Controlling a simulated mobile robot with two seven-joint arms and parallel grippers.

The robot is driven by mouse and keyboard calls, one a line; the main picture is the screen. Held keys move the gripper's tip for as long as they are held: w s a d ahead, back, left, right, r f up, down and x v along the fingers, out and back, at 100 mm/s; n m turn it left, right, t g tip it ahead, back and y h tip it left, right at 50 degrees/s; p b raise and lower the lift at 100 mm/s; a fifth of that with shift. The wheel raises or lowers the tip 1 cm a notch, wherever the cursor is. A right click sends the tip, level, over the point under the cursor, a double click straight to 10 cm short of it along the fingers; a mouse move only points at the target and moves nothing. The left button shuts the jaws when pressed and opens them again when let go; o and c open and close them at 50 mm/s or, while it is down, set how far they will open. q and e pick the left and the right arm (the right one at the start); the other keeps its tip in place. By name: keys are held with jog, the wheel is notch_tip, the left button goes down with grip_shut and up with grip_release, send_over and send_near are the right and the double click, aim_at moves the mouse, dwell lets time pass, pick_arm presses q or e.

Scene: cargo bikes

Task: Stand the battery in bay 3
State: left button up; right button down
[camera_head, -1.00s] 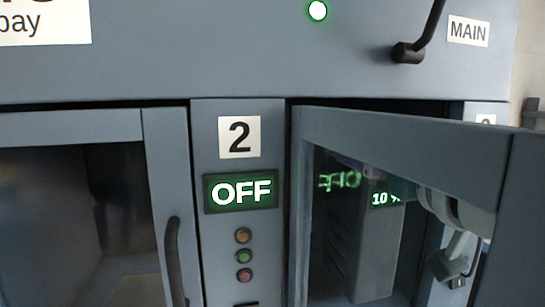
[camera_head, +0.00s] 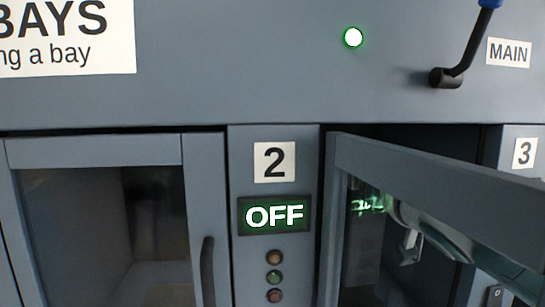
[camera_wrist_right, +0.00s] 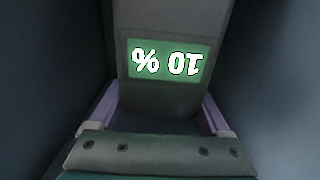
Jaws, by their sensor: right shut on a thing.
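The battery (camera_wrist_right: 170,30) is a grey block with a lit green display reading 10 %, upside down in the right wrist view. My right gripper (camera_wrist_right: 160,112) is shut on it, with a finger at each side. Dark walls flank the battery there. In the head view my right arm reaches in behind the open glass door (camera_head: 440,170), left of the label 3 (camera_head: 525,153). A grey surface, possibly the battery, shows dimly through the glass. The battery's base is hidden, so I cannot tell whether it touches the floor. My left gripper is not in view.
A panel labelled 2 (camera_head: 274,162) has a display reading OFF (camera_head: 274,216) and several buttons. Left of it is a shut glass door (camera_head: 205,190) with a dark handle. Above are a lit green lamp (camera_head: 353,38) and a lever (camera_head: 460,60) beside the label MAIN.

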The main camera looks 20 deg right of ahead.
jog(key=f, duration=0.3)
jog(key=f+b, duration=0.1)
jog(key=shift+w+f, duration=0.25)
jog(key=shift+w, duration=0.05)
jog(key=shift+f+b, duration=0.2)
jog(key=shift+b, duration=0.1)
grip_release()
jog(key=shift+f, duration=0.15)
